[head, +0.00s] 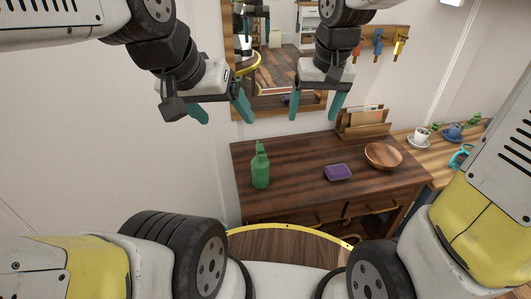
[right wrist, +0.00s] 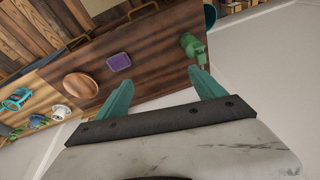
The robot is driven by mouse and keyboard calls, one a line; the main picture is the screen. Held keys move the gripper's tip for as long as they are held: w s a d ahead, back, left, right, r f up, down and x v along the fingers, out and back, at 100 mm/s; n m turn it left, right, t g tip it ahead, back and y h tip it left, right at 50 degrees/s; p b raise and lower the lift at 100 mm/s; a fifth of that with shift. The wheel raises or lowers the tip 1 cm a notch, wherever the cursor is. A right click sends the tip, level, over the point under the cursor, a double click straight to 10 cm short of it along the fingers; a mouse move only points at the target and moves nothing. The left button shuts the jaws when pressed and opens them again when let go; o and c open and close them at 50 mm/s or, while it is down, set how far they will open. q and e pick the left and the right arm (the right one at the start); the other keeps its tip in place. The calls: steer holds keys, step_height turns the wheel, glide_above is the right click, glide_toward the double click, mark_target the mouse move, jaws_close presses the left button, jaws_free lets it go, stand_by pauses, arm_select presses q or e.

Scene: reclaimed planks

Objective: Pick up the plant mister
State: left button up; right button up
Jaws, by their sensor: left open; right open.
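The plant mister is the green bottle (head: 260,168) standing upright at the left end of the dark wooden cabinet top in the head view. It also shows near the top of the right wrist view (right wrist: 193,47), just beyond one fingertip. My left gripper (head: 218,110) is open and empty, in the air to the upper left of the bottle. My right gripper (head: 322,108) is open and empty, in the air above the cabinet's back edge in the picture. Its teal fingers (right wrist: 163,95) stand apart in the right wrist view with nothing between them.
On the cabinet top (head: 300,165) are a purple block-like item (head: 338,172), a wooden bowl (head: 382,156) and a wooden letter holder (head: 364,124). A side table with cups (head: 419,138) stands right. A mirror (head: 275,75) and tool rack (head: 380,43) hang behind. Space around the bottle is clear.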

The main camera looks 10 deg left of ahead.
mark_target(259, 148)
steer(key=w+a+f+g, duration=0.1)
steer(key=a+f, duration=0.3)
steer(key=w+a+f+n, duration=0.1)
steer(key=w+a+f, duration=0.1)
steer(key=a+f, duration=0.2)
steer(key=w+a+f+g+h, duration=0.1)
steer(key=a+f, duration=0.4)
steer(key=shift+w+a+n+g, duration=0.25)
steer(key=shift+w+n+g, duration=0.05)
steer(key=shift+a+f, duration=0.2)
steer(key=shift+f, duration=0.55)
steer(key=f, duration=0.7)
steer(key=shift+w, duration=0.25)
steer(key=shift+r, duration=0.1)
steer(key=c, duration=1.7)
